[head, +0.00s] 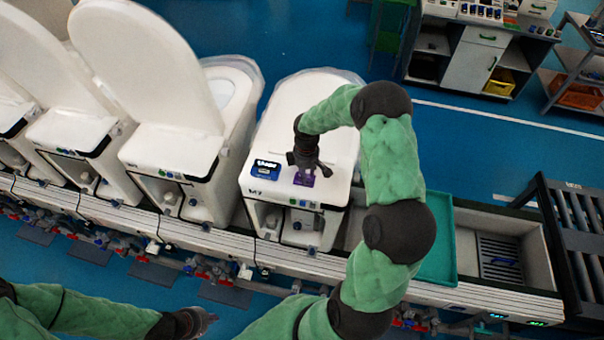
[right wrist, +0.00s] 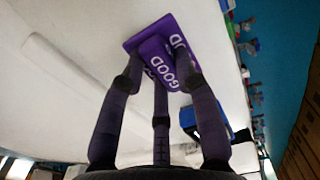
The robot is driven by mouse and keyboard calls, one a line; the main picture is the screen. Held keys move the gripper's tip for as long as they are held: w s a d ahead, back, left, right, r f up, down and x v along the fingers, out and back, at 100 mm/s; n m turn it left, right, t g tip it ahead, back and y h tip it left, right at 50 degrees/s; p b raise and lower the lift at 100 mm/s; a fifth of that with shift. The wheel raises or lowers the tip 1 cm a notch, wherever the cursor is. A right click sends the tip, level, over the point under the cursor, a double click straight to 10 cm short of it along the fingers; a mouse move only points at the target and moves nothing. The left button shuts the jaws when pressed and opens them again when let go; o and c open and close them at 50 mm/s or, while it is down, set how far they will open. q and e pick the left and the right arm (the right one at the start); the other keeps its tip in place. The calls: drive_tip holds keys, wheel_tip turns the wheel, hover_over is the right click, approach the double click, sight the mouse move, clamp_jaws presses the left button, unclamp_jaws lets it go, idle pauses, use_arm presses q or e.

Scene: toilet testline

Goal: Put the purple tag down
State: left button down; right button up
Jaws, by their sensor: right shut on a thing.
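The purple tag (head: 304,179) is at the front part of the closed white toilet lid. In the right wrist view the purple tag (right wrist: 153,62) shows white "GOOD" lettering on more than one face. My right gripper (head: 304,168) points down from above, its fingers shut on the tag. The tag is at or just above the white surface; I cannot tell whether it touches. My left gripper (head: 203,318) is low at the left, away from the toilets; its fingers are too small and dark to read.
A blue box with a display (head: 266,169) sits left of the tag on the same toilet (head: 281,120). Toilets with raised lids (head: 148,65) stand to the left. A green tray (head: 440,240) and a metal-grated basin (head: 500,258) are to the right.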

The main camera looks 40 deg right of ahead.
drive_tip(key=shift+f, duration=0.15)
drive_tip(key=shift+f, duration=0.15)
drive_tip(key=o, duration=0.9)
drive_tip(key=shift+o, duration=0.2)
drive_tip(key=shift+r, duration=0.2)
